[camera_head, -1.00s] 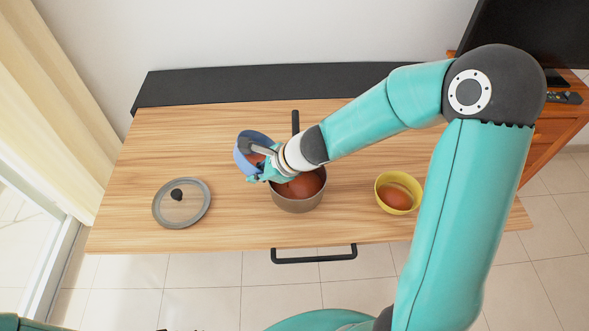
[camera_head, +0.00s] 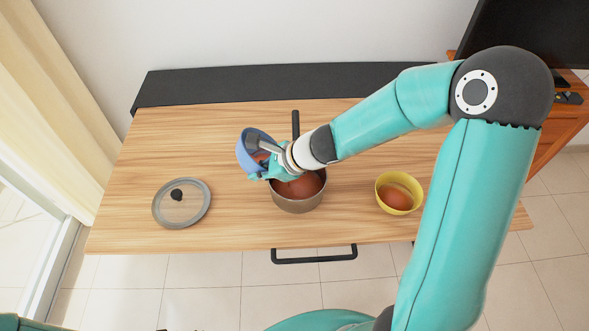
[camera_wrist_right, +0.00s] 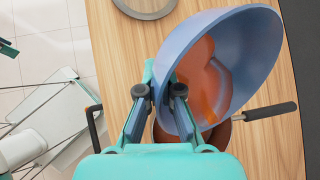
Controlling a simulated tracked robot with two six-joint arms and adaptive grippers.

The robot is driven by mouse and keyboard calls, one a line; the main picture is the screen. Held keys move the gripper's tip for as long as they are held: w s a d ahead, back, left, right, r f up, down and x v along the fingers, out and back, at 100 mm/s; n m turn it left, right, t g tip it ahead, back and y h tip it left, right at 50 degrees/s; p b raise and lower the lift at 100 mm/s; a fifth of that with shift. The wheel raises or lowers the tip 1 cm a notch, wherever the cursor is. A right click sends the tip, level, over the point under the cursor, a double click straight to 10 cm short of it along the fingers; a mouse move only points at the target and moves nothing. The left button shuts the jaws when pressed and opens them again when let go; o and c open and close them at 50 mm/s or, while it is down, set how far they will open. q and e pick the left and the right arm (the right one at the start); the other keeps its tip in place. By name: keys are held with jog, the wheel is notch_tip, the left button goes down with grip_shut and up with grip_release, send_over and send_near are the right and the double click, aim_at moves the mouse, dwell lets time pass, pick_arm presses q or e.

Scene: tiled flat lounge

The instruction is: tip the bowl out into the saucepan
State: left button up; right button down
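A blue bowl (camera_head: 246,152) is tilted on its side just left of and above the saucepan, with orange-red contents (camera_wrist_right: 203,80) inside. My right gripper (camera_head: 269,160) is shut on the bowl's wall; the grip also shows in the right wrist view (camera_wrist_right: 163,88). The grey-brown saucepan (camera_head: 298,205) stands on the table with reddish-brown contents in it. Its dark handle (camera_head: 295,122) points to the back. My gripper and the bowl hide part of its opening. Whether anything is falling from the bowl cannot be told. My left gripper is not in view.
A yellow bowl (camera_head: 380,196) with reddish-brown contents stands right of the saucepan. A glass lid (camera_head: 190,208) with a dark knob lies at the left of the wooden table (camera_head: 225,225). A black handle (camera_head: 315,259) sticks out at the table's front edge. Clear wood lies between lid and saucepan.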

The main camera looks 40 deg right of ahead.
jog(key=shift+s+d+r+m+t+y, duration=0.2)
jog(key=shift+d+r+t+y, duration=0.25)
jog(key=shift+r+y, duration=0.3)
jog(key=shift+s+d+r+m+t+y, duration=0.1)
jog(key=shift+d+r+m+t+y, duration=0.35)
jog(key=shift+y, duration=0.5)
dwell(1.7)
jog(key=shift+s+d+r+t+y, duration=0.1)
jog(key=shift+d+r+t+y, duration=0.15)
jog(key=shift+r+t+y, duration=0.25)
dwell(0.6)
jog(key=shift+w+a+f+n+g+h, duration=0.3)
jog(key=shift+a+f+n+g+h, duration=0.15)
jog(key=shift+a+f+g+h, duration=0.55)
jog(key=shift+d+h, duration=0.15)
jog(key=shift+h, duration=0.25)
jog(key=shift+d+f, duration=0.1)
jog(key=shift+w+a+f+n+g+h, duration=0.2)
jog(key=shift+a+f+n+g+h, duration=0.15)
jog(key=shift+a+f+h, duration=0.5)
jog(key=w+a+f+n+g+h+p, duration=0.1)
jog(key=w+a+f+g+h+p, duration=0.1)
jog(key=a+f+h+p, duration=0.3)
jog(key=shift+w+a+f+g+h+p, duration=0.25)
jog(key=shift+f+g+h+p, duration=0.3)
jog(key=shift+h, duration=0.6)
